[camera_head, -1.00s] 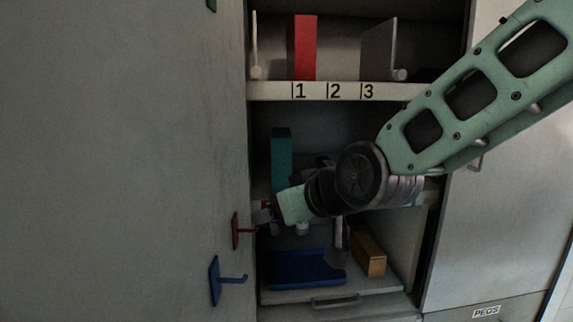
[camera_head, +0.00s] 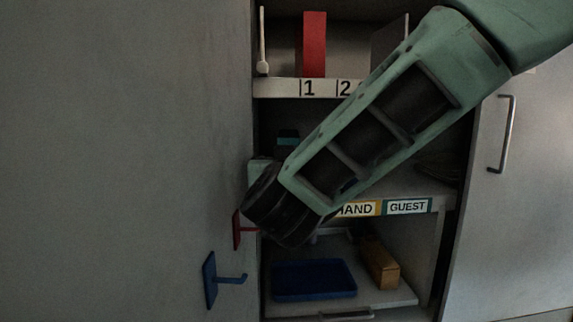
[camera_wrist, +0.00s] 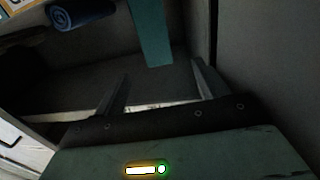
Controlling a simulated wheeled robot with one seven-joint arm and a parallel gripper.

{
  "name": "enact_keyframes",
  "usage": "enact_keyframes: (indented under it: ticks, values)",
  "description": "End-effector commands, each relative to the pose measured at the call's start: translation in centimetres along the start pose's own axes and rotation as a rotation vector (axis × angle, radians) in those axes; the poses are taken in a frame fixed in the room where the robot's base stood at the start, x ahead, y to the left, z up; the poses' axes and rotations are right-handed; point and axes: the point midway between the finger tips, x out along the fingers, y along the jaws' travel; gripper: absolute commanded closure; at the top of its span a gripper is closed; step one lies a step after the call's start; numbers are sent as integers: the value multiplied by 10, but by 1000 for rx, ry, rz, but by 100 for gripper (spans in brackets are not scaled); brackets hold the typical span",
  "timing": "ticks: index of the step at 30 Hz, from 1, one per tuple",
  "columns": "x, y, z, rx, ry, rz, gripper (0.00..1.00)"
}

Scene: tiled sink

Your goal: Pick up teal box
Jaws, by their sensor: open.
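The teal box (camera_head: 287,138) shows only in part in the head view, on the middle shelf at the left, with my arm covering its lower part. In the wrist view the teal box (camera_wrist: 151,32) is a tall narrow block at the top centre, standing on the grey shelf. My gripper (camera_wrist: 160,72) is open, its two fingers spread on either side of the box's line. The box is beyond the fingertips, with a strip of shelf showing between, and nothing is held. In the head view my fingers are hidden behind my own arm.
A blue rolled towel (camera_wrist: 80,13) lies beside the box in the wrist view. A cabinet side wall (camera_wrist: 262,60) is close on the other side. Above, a red box (camera_head: 314,45) stands on the numbered shelf. Below are a blue tray (camera_head: 313,280) and a wooden box (camera_head: 380,264).

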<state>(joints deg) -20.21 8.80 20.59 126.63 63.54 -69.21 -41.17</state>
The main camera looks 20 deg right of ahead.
Motion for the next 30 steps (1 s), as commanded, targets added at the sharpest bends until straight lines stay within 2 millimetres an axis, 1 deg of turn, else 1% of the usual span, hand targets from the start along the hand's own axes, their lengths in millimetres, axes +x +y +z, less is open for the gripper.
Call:
enact_keyframes:
  ticks: [1, 3, 12, 15, 23, 27, 30]
  values:
    - [10, 2, -2, -1, -1, 5, 27]
    - [25, 1, -2, -2, -2, 4, 27]
    - [86, 2, -2, 0, -1, 2, 27]
    - [100, 1, -2, 1, -1, 1, 27]
    - [119, 3, -1, 0, -1, 0, 27]
    - [140, 7, 1, 1, -3, 2, 27]
    - [153, 7, 2, 1, -1, 0, 27]
